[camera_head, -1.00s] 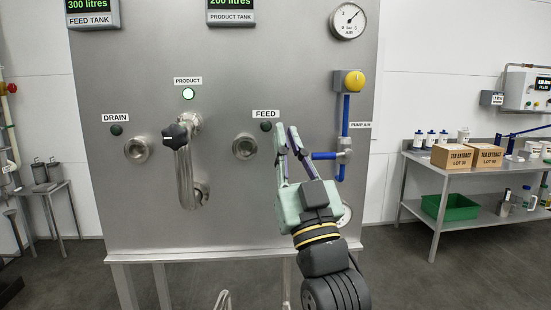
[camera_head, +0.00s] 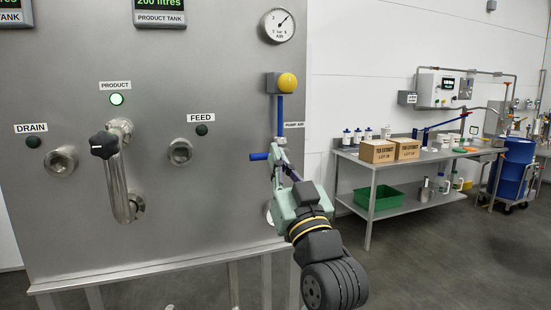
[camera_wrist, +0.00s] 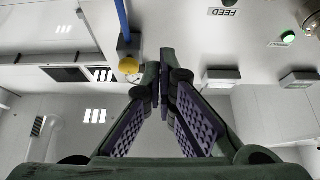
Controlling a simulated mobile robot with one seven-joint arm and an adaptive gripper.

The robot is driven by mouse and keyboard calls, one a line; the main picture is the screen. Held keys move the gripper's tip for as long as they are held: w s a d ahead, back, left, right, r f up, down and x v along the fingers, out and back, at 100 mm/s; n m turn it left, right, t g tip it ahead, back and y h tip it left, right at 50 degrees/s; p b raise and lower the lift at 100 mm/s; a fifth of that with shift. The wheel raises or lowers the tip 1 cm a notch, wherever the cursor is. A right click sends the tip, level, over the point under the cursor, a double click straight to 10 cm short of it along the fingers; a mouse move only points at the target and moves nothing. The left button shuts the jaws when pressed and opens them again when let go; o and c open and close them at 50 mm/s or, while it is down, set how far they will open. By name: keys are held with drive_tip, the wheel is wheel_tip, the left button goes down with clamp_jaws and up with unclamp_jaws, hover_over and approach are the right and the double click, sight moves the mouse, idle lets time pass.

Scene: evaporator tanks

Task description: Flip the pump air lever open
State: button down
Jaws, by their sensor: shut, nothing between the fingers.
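The pump air lever (camera_head: 259,156) is a short blue handle. It points left, crosswise to the vertical blue air pipe (camera_head: 280,112), in the head view. The small PUMP AIR label (camera_head: 294,125) is to the right of the pipe. My gripper (camera_head: 279,148) points up in front of the lever's valve, its fingertips over the valve body and just right of the handle. I cannot tell whether they touch. The valve body is mostly hidden behind them. In the wrist view my gripper (camera_wrist: 163,72) is shut and empty, and the lever does not show.
A yellow knob (camera_head: 288,82) on a grey box tops the blue pipe, with a gauge (camera_head: 278,26) above. The PRODUCT valve handle (camera_head: 105,145) and pipe stick out at left. A bench (camera_head: 345,153) with boxes stands at right. Floor between is clear.

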drive_tip(key=p+x, duration=0.3)
drive_tip(key=x, duration=0.5)
drive_tip(key=shift+w+a+f, duration=0.1)
drive_tip(key=shift+w+f, duration=0.1)
drive_tip(key=shift+f, duration=0.75)
drive_tip(key=shift+w+a+f, duration=0.1)
drive_tip(key=shift+w+f, duration=0.1)
drive_tip(key=shift+f, duration=0.8)
drive_tip(key=shift+f, duration=0.1)
drive_tip(key=shift+f+n+y+b, duration=0.15)
drive_tip(key=shift+n+y+b, duration=0.25)
drive_tip(key=shift+n+b, duration=0.25)
